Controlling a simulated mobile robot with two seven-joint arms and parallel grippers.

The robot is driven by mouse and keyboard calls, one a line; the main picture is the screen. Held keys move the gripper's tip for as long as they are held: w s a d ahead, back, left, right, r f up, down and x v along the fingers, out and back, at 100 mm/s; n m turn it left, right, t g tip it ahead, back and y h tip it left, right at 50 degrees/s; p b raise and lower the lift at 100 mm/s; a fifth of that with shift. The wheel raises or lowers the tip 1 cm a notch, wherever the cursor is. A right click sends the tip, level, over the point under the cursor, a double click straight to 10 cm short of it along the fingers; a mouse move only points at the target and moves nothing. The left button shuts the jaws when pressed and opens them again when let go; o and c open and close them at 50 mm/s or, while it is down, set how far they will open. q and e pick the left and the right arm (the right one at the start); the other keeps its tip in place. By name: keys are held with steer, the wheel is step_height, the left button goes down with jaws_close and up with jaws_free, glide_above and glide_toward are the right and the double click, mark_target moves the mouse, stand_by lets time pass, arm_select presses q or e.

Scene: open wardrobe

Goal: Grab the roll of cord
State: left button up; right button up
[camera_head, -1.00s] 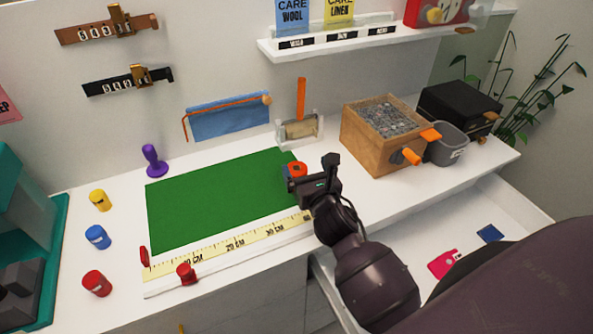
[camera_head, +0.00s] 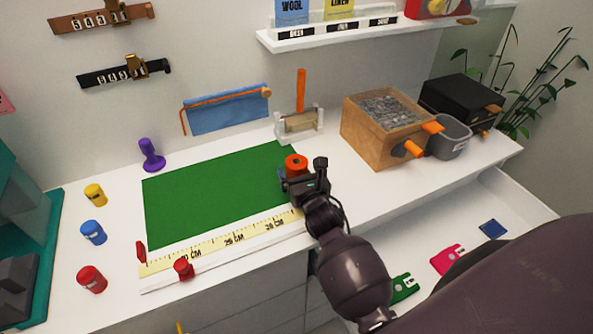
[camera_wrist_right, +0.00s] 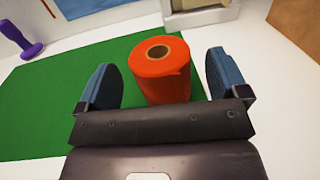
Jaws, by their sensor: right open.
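The roll of cord (camera_head: 296,163) is orange-red with a tan core and stands upright at the right end of the green mat (camera_head: 215,195). My right gripper (camera_head: 293,178) is at the roll's near side. In the right wrist view the roll (camera_wrist_right: 160,75) stands between and a little beyond the two blue fingers of the open right gripper (camera_wrist_right: 163,80). A gap shows on each side, and the roll's lower part is hidden behind the gripper's dark body. My left gripper is not in view.
A wooden box (camera_head: 380,130) with orange handles and a grey bin (camera_head: 447,140) stand to the right. A glass-sided holder (camera_head: 299,124) is behind the roll. A yellow ruler (camera_head: 222,243) lies along the mat's front. An open drawer (camera_head: 470,225) is below right.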

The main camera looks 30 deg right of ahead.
steer(key=shift+w+d, duration=0.25)
steer(key=shift+w, duration=1)
steer(key=c, duration=1)
